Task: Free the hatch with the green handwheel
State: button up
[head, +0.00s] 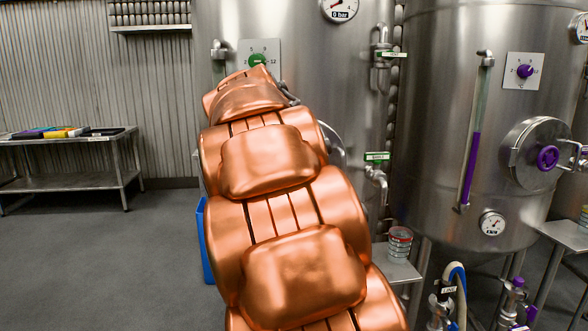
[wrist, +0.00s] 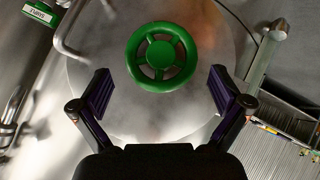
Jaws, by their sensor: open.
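The green handwheel (wrist: 160,57) is a spoked ring with a round hub, at the upper middle of the wrist view. It sits at the centre of the round steel hatch (wrist: 105,105). My gripper (wrist: 160,87) is open, with one dark finger on each side, just below the wheel in the picture. The fingers hold nothing, and I see no contact with the wheel. In the head view my copper-coloured arm covers the handwheel and most of the hatch; only a sliver of the hatch edge (head: 335,146) shows.
A second tank at right has a purple handwheel (head: 547,157) on its hatch. A metal table (head: 66,184) is far left. The floor at left is clear.

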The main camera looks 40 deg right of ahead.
jog(key=v, duration=0.7)
jog(key=shift+a+r, duration=0.2)
jog(key=shift+a, duration=0.05)
jog(key=shift+s, duration=0.15)
